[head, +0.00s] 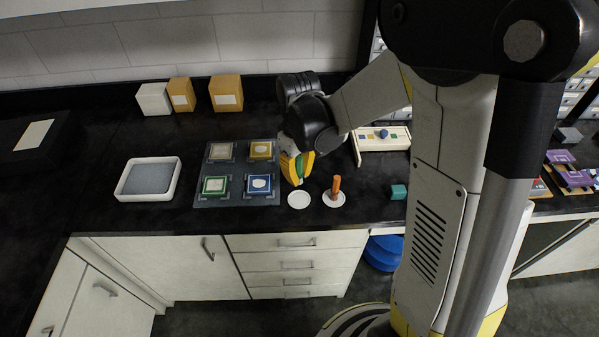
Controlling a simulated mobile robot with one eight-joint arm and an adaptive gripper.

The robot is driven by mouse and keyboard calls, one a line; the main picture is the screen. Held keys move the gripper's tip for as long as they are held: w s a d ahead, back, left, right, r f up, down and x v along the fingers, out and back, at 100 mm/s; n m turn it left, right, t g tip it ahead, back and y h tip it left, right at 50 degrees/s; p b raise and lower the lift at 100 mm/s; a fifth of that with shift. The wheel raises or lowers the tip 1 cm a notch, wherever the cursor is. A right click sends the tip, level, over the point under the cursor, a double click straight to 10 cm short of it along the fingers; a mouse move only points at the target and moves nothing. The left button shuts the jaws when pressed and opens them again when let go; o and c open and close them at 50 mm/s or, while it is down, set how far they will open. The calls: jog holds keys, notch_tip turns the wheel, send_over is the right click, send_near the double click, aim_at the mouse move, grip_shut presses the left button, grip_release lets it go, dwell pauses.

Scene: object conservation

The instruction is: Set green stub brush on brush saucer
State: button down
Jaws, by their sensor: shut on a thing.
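My gripper (297,178), with yellow fingers, points down above the counter, just behind the empty saucer. It is shut on the green stub brush (299,166), of which only a green strip shows between the fingers. An empty round white saucer (299,200) lies near the counter's front edge, in front of the fingertips. A second white saucer (328,200) to its right bears an upright orange stub brush (336,186). Whether the green brush's lower end touches anything cannot be told.
Left of my gripper lies a grey mat (236,201) with several framed tiles, then a white tray (174,178) with a grey inside. A teal block (399,191) and a cream rack (371,149) are to the right. Boxes (226,94) stand behind.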

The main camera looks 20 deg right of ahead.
aim_at(299, 158)
jog(key=shift+d+f+b, duration=0.1)
jog(key=shift+f+b, duration=2.85)
jog(key=shift+f, duration=1)
jog(key=shift+f, duration=0.15)
jog(key=c, duration=1.3)
grip_release()
jog(key=shift+c, duration=0.2)
notch_tip(299, 158, up, 12)
jog(key=shift+r, duration=0.1)
